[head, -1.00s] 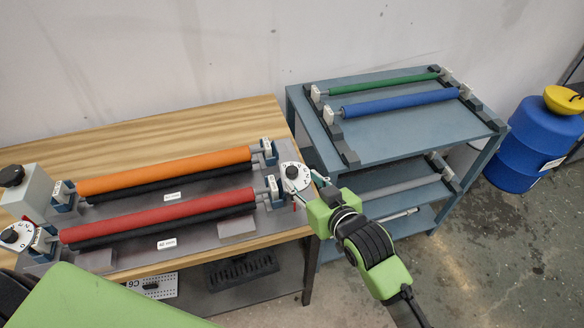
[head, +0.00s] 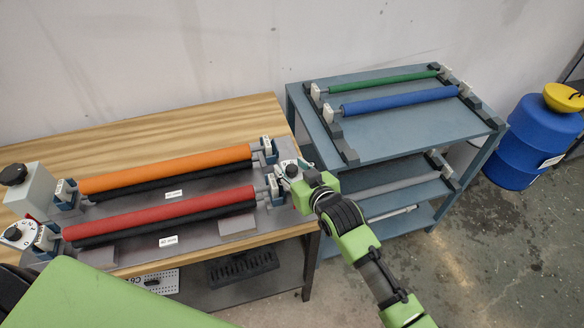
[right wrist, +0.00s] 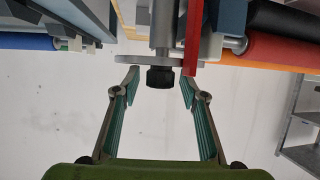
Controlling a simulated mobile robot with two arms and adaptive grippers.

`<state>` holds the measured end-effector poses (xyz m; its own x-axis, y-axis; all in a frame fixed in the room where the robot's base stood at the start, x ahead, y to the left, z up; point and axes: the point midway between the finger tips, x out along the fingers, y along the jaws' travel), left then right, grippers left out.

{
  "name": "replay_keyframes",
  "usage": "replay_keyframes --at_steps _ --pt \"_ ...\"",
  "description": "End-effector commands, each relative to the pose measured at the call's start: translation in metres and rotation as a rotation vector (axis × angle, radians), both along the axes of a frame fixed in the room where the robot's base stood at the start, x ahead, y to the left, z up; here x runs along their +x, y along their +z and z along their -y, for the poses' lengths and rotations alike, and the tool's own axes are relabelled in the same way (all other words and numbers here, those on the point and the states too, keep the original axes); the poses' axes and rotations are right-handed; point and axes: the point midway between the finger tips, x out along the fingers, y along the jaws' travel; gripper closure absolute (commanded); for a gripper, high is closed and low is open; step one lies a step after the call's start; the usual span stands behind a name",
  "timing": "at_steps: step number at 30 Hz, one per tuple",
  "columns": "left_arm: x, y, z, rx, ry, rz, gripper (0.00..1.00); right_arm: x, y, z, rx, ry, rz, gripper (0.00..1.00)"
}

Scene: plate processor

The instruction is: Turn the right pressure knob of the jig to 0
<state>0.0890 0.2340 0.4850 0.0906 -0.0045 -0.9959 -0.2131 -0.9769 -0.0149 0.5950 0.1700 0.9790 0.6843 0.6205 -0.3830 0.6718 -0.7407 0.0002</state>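The jig (head: 130,238) stands on the wooden table and holds an orange roller (head: 165,168) and a red roller (head: 160,212). Its right pressure dial (head: 289,165) is white and partly hidden behind my right gripper (head: 284,173). In the right wrist view, the black knob (right wrist: 160,78) shows in front of the edge-on grey dial disc (right wrist: 130,60), beside a red pointer (right wrist: 193,38). My right gripper (right wrist: 160,85) is open, with one fingertip on each side of the knob and visible gaps. The dial reading cannot be made out. My left gripper is out of view.
The left dial (head: 18,234) and a grey box with a black knob (head: 27,190) are at the jig's left end. A blue-grey shelf (head: 390,135) with green and blue rollers stands right of the table. A blue barrel (head: 523,150) stands farther right.

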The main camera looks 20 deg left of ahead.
Motion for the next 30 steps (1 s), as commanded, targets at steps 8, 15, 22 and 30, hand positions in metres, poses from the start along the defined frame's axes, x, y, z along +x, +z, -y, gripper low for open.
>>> replay_keyframes --at_steps 8,15,22,30 --pt "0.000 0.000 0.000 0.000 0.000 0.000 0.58 0.000 0.000 0.000 0.000 0.000 0.000 1.00" --pt "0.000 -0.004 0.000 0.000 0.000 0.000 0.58 0.001 0.000 -0.001 -0.001 0.039 0.007 1.00" --pt "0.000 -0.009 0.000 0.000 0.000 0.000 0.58 0.001 0.001 -0.001 0.000 0.116 0.005 1.00" --pt "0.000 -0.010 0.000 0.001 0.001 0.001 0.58 0.000 0.001 0.000 0.002 0.137 0.001 0.99"
